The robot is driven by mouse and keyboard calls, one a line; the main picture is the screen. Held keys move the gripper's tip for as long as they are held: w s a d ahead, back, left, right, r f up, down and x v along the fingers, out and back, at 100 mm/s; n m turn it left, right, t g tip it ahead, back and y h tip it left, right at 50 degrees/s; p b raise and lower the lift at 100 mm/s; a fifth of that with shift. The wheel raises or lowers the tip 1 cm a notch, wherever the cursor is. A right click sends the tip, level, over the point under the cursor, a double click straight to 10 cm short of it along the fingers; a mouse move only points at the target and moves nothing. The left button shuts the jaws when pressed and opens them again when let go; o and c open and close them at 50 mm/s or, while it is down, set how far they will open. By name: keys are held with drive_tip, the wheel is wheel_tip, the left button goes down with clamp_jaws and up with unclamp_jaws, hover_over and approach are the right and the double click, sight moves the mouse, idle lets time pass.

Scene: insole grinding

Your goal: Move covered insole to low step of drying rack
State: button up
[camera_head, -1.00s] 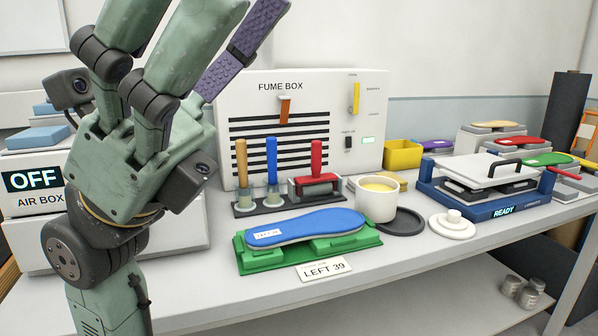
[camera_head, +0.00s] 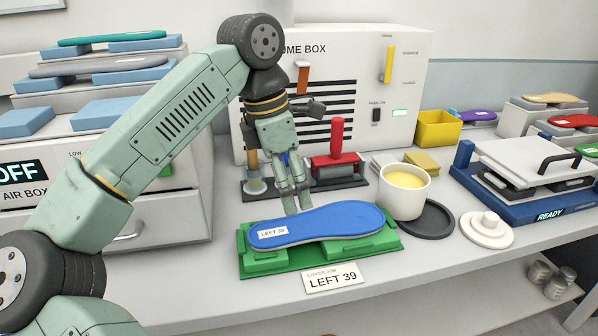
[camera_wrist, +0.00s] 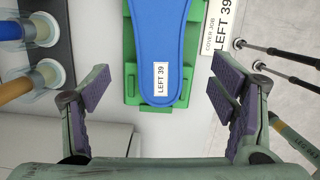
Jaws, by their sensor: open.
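The blue covered insole (camera_head: 322,224), labelled LEFT 39, lies flat on a green cradle (camera_head: 262,262) near the table's front edge. In the wrist view the insole (camera_wrist: 161,40) extends upward from between my open fingers, its labelled end nearest me. My gripper (camera_head: 294,203) points down just behind the insole's left half, open and empty. In the wrist view its purple-padded fingers (camera_wrist: 155,92) are spread wide on both sides, apart from the insole. The drying rack is likely the stepped white stand (camera_head: 118,68) at the left, with blue pads and a teal and a grey insole on its upper steps; its low step shows blue pads (camera_head: 110,112) without an insole.
A cream cup (camera_head: 404,198) stands right of the insole, beside a black disc and a white lid (camera_head: 486,230). A tool holder (camera_head: 336,172) and the fume box (camera_head: 405,90) stand behind. A blue press (camera_head: 515,190) is at the right. The LEFT 39 card (camera_head: 334,278) lies in front.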

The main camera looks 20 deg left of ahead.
sight(300, 227)
drive_tip(key=f+b, duration=0.2)
drive_tip(key=f, duration=0.1)
drive_tip(key=d+f+b, duration=0.1)
drive_tip(key=f+b, duration=0.1)
drive_tip(key=f, duration=0.1)
drive_tip(key=w+f+b, duration=0.1)
drive_tip(key=f+b, duration=0.2)
drive_tip(key=shift+d+f, duration=0.3)
drive_tip(key=shift+f, duration=0.05)
drive_tip(key=shift+c, duration=0.4)
drive_tip(key=c, duration=1)
drive_tip(key=shift+o, duration=0.2)
drive_tip(key=shift+r+p, duration=1.85)
drive_tip(key=shift+r, duration=0.75)
